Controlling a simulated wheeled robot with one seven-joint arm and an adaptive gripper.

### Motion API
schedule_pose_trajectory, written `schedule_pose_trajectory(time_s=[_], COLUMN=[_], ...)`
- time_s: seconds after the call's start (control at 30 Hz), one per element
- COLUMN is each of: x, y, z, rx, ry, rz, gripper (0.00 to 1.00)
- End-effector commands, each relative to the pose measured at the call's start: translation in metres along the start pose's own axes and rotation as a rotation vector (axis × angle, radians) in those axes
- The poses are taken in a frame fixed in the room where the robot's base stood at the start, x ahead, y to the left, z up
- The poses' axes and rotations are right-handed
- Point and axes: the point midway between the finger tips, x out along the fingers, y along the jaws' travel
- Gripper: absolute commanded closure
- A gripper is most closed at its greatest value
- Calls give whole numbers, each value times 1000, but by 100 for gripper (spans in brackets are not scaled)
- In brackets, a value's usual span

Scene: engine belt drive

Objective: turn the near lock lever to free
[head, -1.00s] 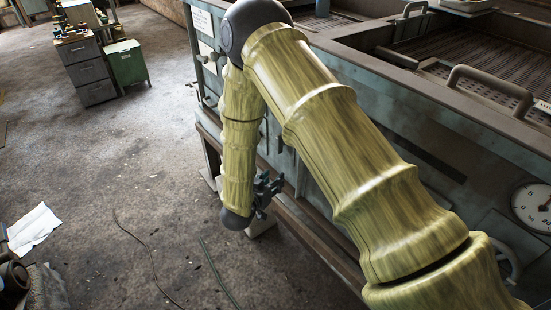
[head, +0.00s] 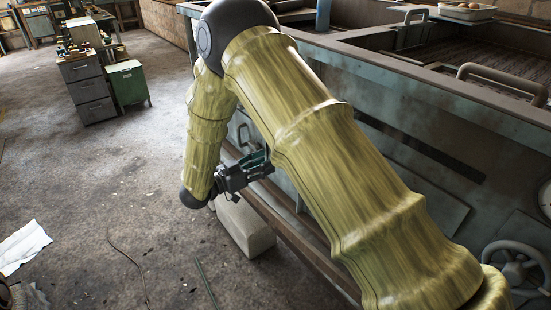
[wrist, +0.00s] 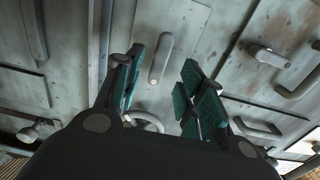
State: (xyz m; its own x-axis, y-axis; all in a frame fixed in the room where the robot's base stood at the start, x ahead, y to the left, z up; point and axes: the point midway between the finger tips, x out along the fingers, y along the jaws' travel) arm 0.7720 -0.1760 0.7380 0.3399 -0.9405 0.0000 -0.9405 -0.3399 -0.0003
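My gripper (wrist: 163,64) is open, with two teal-padded fingers apart and nothing between the pads. It also shows in the head view (head: 258,166), low beside the front of the grey-green machine (head: 420,165). In the wrist view a short grey lever (wrist: 161,57) on the metal panel shows in the gap between the fingertips, apparently beyond them. A second grey lever (wrist: 268,56) sits to the right on the panel. I cannot tell which of them is the near lock lever. My arm hides much of the machine's front in the head view.
A handwheel (head: 519,266) is at the machine's right, and a bar handle (wrist: 298,83) is on the panel. A pale block (head: 243,226) stands on the floor below my gripper. The floor to the left is mostly open. Cabinets (head: 88,85) stand far back.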

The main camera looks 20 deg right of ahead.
Motion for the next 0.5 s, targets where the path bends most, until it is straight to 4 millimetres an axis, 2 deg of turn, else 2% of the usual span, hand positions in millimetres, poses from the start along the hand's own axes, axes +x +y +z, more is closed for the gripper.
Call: schedule_pose_trajectory(time_s=[0.2, 0.5], x=[32, 52], y=[0, 0], z=[0, 0], rx=[1, 0], ry=[0, 0], rz=[0, -1], gripper=[61, 61])
